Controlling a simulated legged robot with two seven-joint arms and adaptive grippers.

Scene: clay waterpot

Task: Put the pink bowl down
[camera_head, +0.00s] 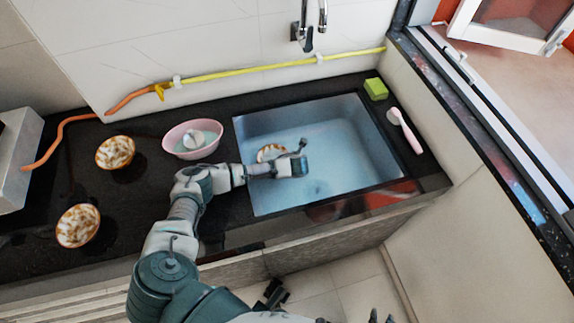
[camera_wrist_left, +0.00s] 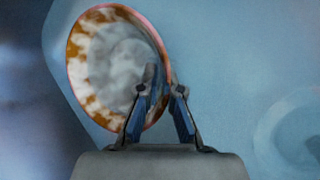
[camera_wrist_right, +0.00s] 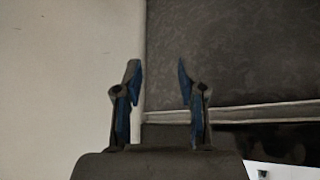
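A brown-and-white bowl (camera_wrist_left: 112,68) with a pinkish rim is in the sink area (camera_head: 270,152), tilted in the left wrist view. My left gripper (camera_wrist_left: 164,84) has one finger inside the bowl and the other outside, pinching its near rim. In the head view the left hand hides the fingers and part of the bowl. A pink oval bowl (camera_head: 170,140) with a white item in it stands on the counter left of the sink. My right gripper (camera_head: 381,317) is at the bottom edge, away from the counter; its fingers (camera_wrist_right: 158,80) are apart and empty.
Two more brown-and-white bowls, one farther back (camera_head: 115,152) and one nearer (camera_head: 78,226), stand on the dark counter at left. A green sponge (camera_head: 376,88) and a pink-handled brush (camera_head: 408,133) lie right of the sink (camera_head: 350,135). A tap (camera_head: 304,38) hangs behind it.

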